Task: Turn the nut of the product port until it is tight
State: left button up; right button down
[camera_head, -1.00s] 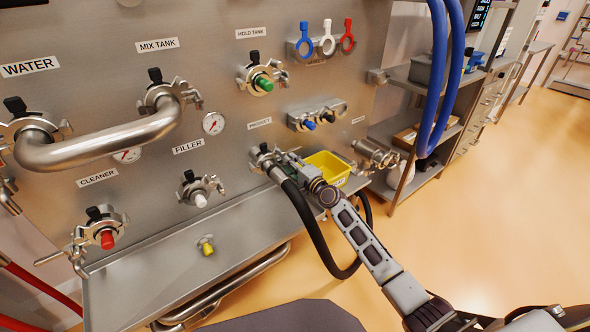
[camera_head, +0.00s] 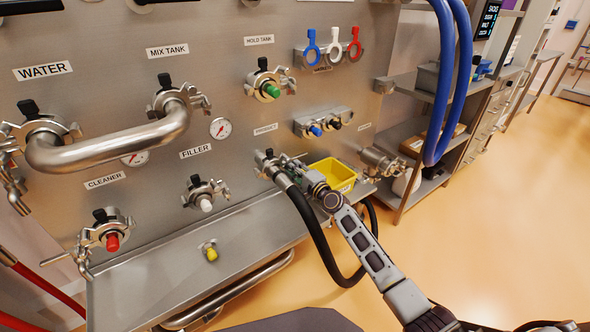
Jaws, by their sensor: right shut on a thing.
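The product port (camera_head: 268,160) is on the steel panel under its PRODUCT label, with a black hose (camera_head: 305,215) joined to it and hanging down in a loop. My right gripper (camera_head: 291,165) is at the right side of this port, shut on the port's nut; the nut itself is small and mostly hidden by the fingers. My right arm reaches up to it from the lower right. My left gripper is not in view.
A yellow bin (camera_head: 333,173) stands just behind my right gripper. The filler port (camera_head: 205,195) and hold tank port (camera_head: 269,84) are nearby. A steel pipe (camera_head: 110,145) joins the water and mix tank ports. Blue hoses (camera_head: 448,90) hang at the right.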

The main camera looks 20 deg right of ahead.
jog(key=m+p, duration=0.2)
jog(key=m, duration=0.3)
jog(key=shift+m+p, duration=0.4)
jog(key=shift+m, duration=0.8)
jog(key=m+p, duration=0.3)
jog(key=m, duration=0.1)
jog(key=shift+m, duration=0.3)
jog(key=m+p, duration=0.1)
jog(key=m, duration=0.1)
jog(key=shift+m+p, duration=0.3)
jog(key=shift+p, duration=0.1)
jog(key=shift+f+m, duration=0.1)
jog(key=shift+m, duration=0.2)
